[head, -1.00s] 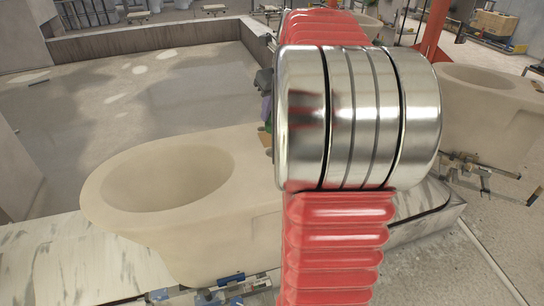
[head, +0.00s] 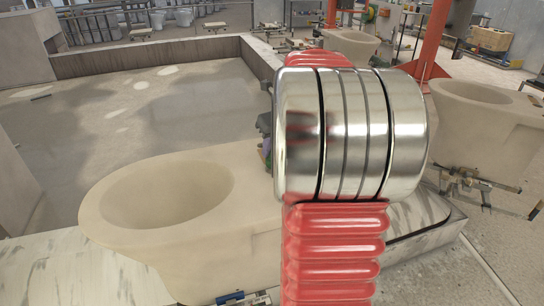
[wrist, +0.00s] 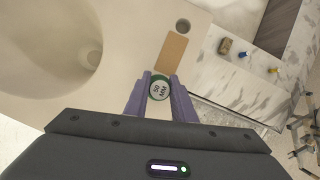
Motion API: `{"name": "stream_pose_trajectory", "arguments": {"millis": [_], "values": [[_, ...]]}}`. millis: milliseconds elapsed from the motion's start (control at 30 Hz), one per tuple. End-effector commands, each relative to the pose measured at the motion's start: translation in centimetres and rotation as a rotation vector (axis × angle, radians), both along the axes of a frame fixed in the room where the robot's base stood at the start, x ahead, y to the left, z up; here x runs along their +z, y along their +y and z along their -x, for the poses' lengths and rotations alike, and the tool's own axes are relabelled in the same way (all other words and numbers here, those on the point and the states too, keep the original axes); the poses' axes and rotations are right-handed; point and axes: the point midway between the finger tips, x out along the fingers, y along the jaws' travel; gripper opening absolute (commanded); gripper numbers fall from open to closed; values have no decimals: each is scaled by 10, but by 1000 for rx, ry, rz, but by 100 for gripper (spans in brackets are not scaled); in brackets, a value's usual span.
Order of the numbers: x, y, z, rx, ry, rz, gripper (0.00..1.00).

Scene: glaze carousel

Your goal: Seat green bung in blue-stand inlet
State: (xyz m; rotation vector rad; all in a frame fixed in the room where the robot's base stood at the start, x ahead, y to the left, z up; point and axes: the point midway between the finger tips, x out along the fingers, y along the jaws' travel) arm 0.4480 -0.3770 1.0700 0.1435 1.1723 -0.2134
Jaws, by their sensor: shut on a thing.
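My gripper (wrist: 159,91) is shut on the green bung (wrist: 158,89), a short green-rimmed plug with a pale face marked 50 MM, in the wrist view. A beige toilet-like casting (wrist: 125,35) lies beyond it, with its wide bowl at the left. A small round dark hole (wrist: 183,26), seemingly the inlet, is in its surface ahead of the bung and apart from it. In the head view the casting (head: 110,215) stands above blue stand parts (head: 230,298), mostly cut off. My arm hides most of the gripper there.
A tan rectangular patch (wrist: 172,52) lies on the casting between bung and hole. Small blocks and yellow and blue fittings (wrist: 243,54) sit on the marble slab at right. Another beige casting (head: 485,125) stands at far right in the head view.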

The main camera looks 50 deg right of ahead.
Motion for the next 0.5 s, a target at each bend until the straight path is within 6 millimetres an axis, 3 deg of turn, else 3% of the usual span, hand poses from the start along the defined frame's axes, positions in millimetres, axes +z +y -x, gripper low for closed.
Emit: {"name": "stream_pose_trajectory", "arguments": {"millis": [233,500], "values": [[-29,0,1,0,2,0,0],[-31,-1,1,-1,0,1,0]]}}
